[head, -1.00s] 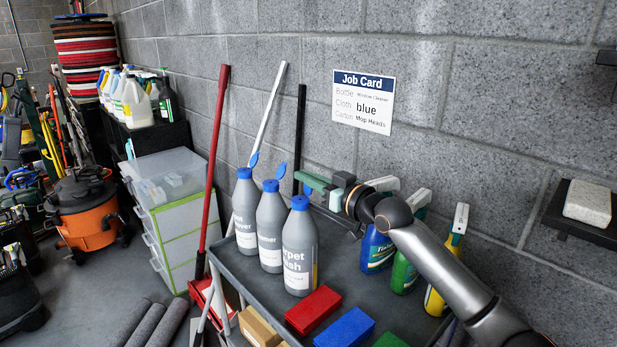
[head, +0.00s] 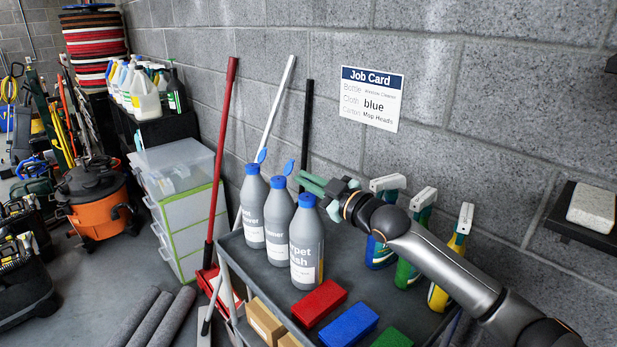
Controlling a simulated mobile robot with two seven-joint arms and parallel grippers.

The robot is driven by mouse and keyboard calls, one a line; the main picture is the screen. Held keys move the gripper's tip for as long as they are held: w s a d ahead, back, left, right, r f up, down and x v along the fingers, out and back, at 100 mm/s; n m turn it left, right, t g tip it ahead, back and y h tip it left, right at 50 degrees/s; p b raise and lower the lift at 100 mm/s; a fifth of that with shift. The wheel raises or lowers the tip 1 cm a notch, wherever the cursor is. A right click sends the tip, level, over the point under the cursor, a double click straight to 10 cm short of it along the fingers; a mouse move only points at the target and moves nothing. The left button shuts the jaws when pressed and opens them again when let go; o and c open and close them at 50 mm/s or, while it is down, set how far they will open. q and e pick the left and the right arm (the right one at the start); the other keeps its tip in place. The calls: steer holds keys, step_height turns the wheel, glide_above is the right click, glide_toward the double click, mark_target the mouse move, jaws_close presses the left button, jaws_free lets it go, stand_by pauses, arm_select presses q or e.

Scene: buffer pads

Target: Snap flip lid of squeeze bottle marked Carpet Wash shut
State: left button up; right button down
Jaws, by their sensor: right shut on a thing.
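The Carpet Wash squeeze bottle (head: 304,250) stands upright on the grey cart, nearest of three grey bottles; its label shows partly. Its blue cap (head: 306,200) is in view, but its flip lid is hidden behind my fingers, so I cannot tell its angle. My right gripper (head: 311,184), with green fingers, is just above and behind this cap. It is shut, seemingly on the hidden flip lid. The middle bottle (head: 275,227) and the left bottle (head: 251,212) have their blue lids raised. My left gripper is not in view.
Blue, green and yellow spray bottles (head: 437,292) stand beneath and beside my right arm. Red (head: 319,303), blue (head: 347,325) and green pads lie in front on the cart (head: 262,268). Red, white and black poles lean on the wall behind. A job card (head: 371,98) hangs above.

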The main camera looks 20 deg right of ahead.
stand_by(0.4)
steer(key=c, duration=1)
jaws_free()
steer(key=shift+s, duration=0.1)
steer(key=b+v, duration=0.3)
steer(key=v, duration=0.9)
steer(key=shift+s, duration=0.15)
steer(key=shift+o, duration=0.2)
